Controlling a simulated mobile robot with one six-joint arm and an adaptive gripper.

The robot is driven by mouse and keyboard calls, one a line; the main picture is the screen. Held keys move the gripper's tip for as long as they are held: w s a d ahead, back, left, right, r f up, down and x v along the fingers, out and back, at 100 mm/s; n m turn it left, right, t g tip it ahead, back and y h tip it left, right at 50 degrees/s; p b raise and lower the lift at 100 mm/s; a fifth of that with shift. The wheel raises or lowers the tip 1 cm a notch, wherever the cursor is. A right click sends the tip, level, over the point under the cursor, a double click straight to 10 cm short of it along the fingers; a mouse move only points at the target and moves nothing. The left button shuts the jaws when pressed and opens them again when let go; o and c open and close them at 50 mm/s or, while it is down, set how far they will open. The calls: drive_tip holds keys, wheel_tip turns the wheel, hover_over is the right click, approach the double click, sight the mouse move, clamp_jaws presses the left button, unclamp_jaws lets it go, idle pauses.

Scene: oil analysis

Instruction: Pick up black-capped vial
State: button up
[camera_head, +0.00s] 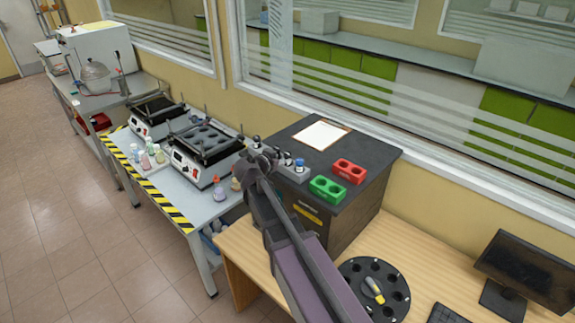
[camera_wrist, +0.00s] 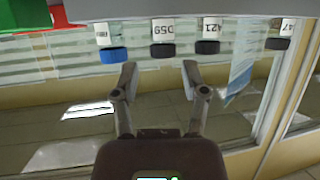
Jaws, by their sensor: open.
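The wrist view looks upside down. In it a black-capped vial labelled "D59" (camera_wrist: 163,50) lies just beyond the fingertips, roughly centred between them. My gripper (camera_wrist: 159,76) is open and empty, with a gap showing between its tips and that cap. Two more black-capped vials (camera_wrist: 207,46) (camera_wrist: 277,43) stand to the right, and a blue-capped vial (camera_wrist: 113,54) is to the left. In the head view the grey rack (camera_head: 294,174) holds these vials, partly hidden behind my gripper (camera_head: 261,160). The blue cap (camera_head: 299,163) shows at the rack's right end.
The rack stands on a dark cabinet (camera_head: 360,141) beside a green holder (camera_head: 327,189), a red holder (camera_head: 349,171) and a white sheet (camera_head: 321,135). A window is close behind. A black carousel (camera_head: 391,285) is at front right.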

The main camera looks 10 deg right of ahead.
sight(286, 156)
idle(0.3)
drive_tip(key=shift+r+b+x, duration=0.2)
drive_tip(key=shift+b+x, duration=0.6)
drive_tip(key=shift+x, duration=1.85)
drive_tip(key=shift+w+r, duration=0.1)
drive_tip(key=shift+c, duration=0.2)
clamp_jaws()
